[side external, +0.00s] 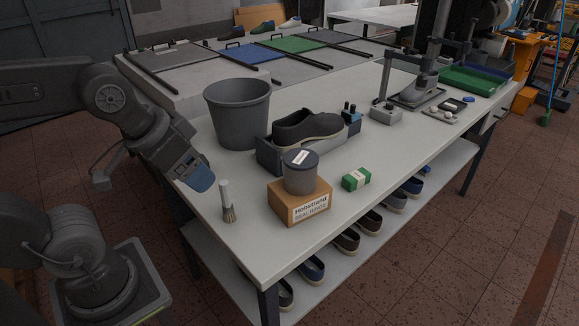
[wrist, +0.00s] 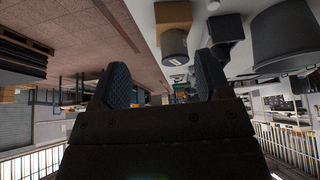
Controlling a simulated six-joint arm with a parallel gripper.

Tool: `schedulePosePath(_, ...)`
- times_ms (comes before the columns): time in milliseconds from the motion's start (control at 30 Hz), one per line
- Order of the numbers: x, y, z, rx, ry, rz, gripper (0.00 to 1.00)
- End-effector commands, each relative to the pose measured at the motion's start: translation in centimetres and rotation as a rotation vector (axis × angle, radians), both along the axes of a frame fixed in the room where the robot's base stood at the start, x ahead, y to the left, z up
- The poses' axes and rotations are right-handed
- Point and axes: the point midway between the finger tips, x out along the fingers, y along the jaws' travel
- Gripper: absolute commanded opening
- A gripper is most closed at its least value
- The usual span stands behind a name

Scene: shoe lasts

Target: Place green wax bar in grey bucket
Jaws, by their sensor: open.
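The green wax bar (side external: 356,179), a small green block with a white band, lies on the white table to the right of a cardboard box. The grey bucket (side external: 237,115) stands upright and open-topped at the table's left side; it also shows in the wrist view (wrist: 285,38). My gripper (side external: 199,180) hangs over the table's left edge, in front of the bucket and well away from the bar. In the wrist view its two fingers (wrist: 163,78) are spread apart with nothing between them. I cannot make out the bar in the wrist view.
A grey tin (side external: 300,172) sits on the cardboard box (side external: 299,203), between my gripper and the bar. A brush (side external: 227,205) stands near the left edge. Behind are a dark shoe (side external: 306,128) in a grey tray and a clamp stand (side external: 385,112). The table right of the bar is clear.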

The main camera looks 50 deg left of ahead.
Motion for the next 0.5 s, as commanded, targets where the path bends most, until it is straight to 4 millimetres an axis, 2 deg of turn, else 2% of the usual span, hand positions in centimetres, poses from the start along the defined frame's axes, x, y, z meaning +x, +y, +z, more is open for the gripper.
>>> schedulePosePath(233,0.1,0.0,0.1,0.000,0.000,-0.001,0.70)
schedulePosePath(333,0.7,0.0,0.6,0.001,0.005,-0.003,0.70)
schedulePosePath(433,2.6,-0.1,1.9,0.003,0.023,-0.008,0.70)
schedulePosePath(500,4.8,-0.1,3.2,0.004,0.040,-0.014,0.70)
